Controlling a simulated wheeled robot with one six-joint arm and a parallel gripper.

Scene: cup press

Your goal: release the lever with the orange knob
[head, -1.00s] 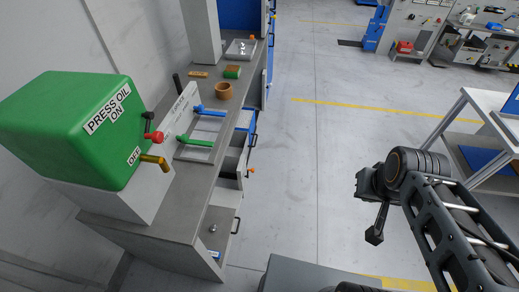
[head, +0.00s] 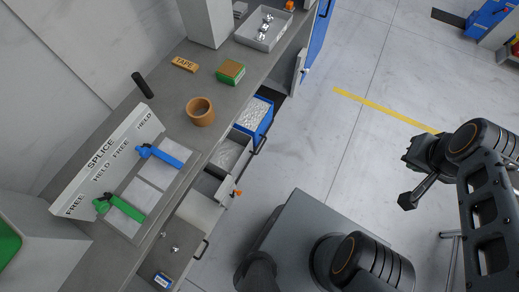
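A small orange knob (head: 237,192) shows at the front of the bench, beside the open drawers; the lever part under it is too small to make out. Another small orange thing (head: 289,5) stands on the bench at the top edge of the view, partly cut off; I cannot tell if it is a lever. My gripper (head: 407,200) hangs over the floor at the right, well apart from the bench and both orange things. Nothing shows in it, and its finger opening cannot be made out.
The splice panel (head: 105,160) has a blue handle (head: 158,155) and a green handle (head: 118,207). Open drawers (head: 232,152) jut out. The floor between is clear.

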